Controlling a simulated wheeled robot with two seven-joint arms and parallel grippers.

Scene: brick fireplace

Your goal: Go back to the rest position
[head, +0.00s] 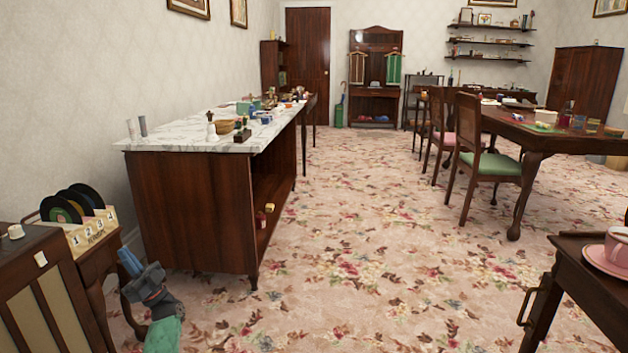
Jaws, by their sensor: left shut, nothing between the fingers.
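My left gripper (130,264) is at the lower left, above the floral carpet, in front of the marble-topped cabinet and just right of the record stand. Its fingers are together and hold nothing. My right gripper is out of view.
A marble-topped cabinet (190,200) stands at left, with small items on top. A record rack (92,236) on a small stand is at the lower left. A dark side table (565,290) with a pink cup (617,246) is at the lower right. Carpet (350,220) between them is clear.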

